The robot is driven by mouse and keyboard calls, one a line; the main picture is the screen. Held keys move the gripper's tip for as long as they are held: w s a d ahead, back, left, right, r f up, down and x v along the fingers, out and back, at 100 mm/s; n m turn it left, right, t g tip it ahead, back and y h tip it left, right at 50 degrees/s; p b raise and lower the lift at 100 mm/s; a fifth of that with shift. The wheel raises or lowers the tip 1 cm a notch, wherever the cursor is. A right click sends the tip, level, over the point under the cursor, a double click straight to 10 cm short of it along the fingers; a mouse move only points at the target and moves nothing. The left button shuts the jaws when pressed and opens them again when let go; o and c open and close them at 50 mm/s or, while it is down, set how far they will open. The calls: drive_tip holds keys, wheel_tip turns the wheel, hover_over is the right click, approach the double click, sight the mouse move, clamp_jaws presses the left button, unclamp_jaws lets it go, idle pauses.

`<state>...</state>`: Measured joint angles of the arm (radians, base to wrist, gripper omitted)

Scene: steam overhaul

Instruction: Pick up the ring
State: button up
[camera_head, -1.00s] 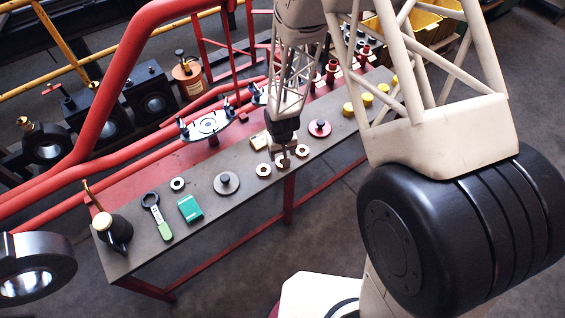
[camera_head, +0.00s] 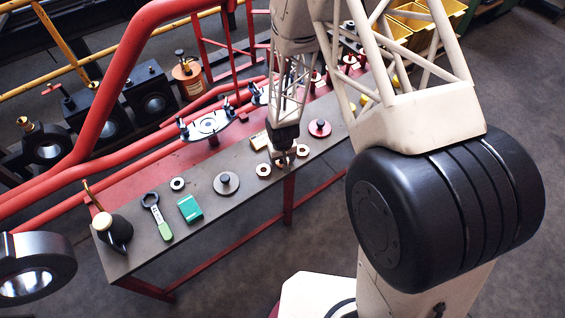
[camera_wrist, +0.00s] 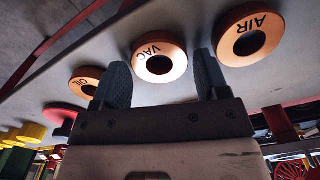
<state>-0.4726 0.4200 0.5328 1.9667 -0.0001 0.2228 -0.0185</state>
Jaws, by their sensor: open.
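Three flat copper-coloured rings with dark holes lie on the grey bench top. In the wrist view, the ring marked VAC (camera_wrist: 160,57) lies between my two fingers in the picture. The ring marked AIR (camera_wrist: 249,35) is to its right, and the ring marked OIL (camera_wrist: 85,82) is to its left, partly behind a finger. In the head view, one ring (camera_head: 263,169) shows left of my gripper (camera_head: 284,157) and one (camera_head: 302,150) right of it; the middle one is mostly hidden. My gripper (camera_wrist: 163,78) is open and empty, pointing down close above the bench.
The bench (camera_head: 245,207) also holds a knobbed disc (camera_head: 226,183), a green box (camera_head: 190,208), a wrench (camera_head: 156,213), a dark pot (camera_head: 117,231), a smaller ring (camera_head: 177,183) and a red disc (camera_head: 319,128). Red pipes (camera_head: 110,172) run along its back.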

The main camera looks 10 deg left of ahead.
drive_tip(key=shift+f, duration=0.3)
idle(0.4)
drive_tip(key=c, duration=0.8)
